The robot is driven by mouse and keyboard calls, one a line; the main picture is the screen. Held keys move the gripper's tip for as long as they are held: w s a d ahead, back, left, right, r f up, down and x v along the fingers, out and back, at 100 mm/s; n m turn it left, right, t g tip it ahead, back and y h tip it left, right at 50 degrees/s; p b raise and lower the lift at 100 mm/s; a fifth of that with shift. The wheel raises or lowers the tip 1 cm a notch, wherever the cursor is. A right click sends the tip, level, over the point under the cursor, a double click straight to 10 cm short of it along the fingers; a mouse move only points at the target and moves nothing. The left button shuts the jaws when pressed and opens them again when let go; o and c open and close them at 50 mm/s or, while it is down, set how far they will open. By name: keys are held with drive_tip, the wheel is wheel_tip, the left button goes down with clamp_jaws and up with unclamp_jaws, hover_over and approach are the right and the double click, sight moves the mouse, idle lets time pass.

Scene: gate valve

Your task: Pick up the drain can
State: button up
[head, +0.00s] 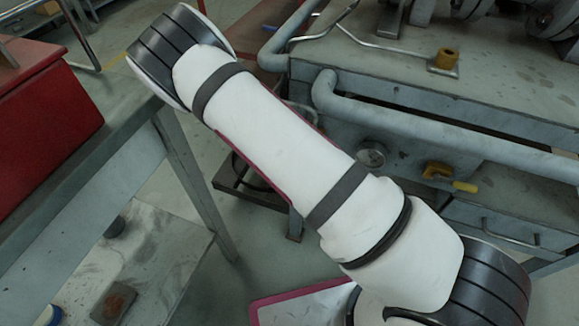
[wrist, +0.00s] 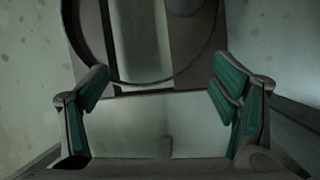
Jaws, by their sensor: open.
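In the wrist view, my gripper (wrist: 162,108) is open, with its teal-padded fingers wide apart and nothing between the pads. Beyond the fingertips, a dark curved rim or hoop (wrist: 78,35) fills the upper middle, with paler surfaces inside it. I cannot tell for sure whether it belongs to the drain can. In the head view, my white arm crosses the middle and my gripper is not visible. A dark low stand (head: 232,190) on the floor below the machine is partly hidden by my arm. No drain can shows clearly there.
A grey workbench (head: 120,115) with a red box (head: 45,120) stands at left; its lower shelf (head: 160,250) holds small items. The grey machine (head: 500,120) with thick pipes and a yellow-handled valve (head: 440,172) stands at right. Some floor shows between them.

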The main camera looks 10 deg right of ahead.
drive_tip(key=s+d+f+n+b, duration=0.2)
drive_tip(key=d+f, duration=0.1)
drive_tip(key=f, duration=0.3)
drive_tip(key=shift+g+h, duration=0.3)
drive_tip(key=w+d, duration=0.2)
drive_tip(key=w, duration=0.1)
drive_tip(key=w+d+f+p, duration=0.1)
drive_tip(key=w+d, duration=0.2)
drive_tip(key=w+d+f, duration=0.1)
drive_tip(key=w+d, duration=0.1)
drive_tip(key=w, duration=0.2)
drive_tip(key=shift+d, duration=0.2)
drive_tip(key=shift+w+d+f+b, duration=0.2)
drive_tip(key=shift+f+b, duration=0.3)
drive_tip(key=shift+f, duration=0.1)
drive_tip(key=shift+r, duration=0.1)
drive_tip(key=c, duration=1.7)
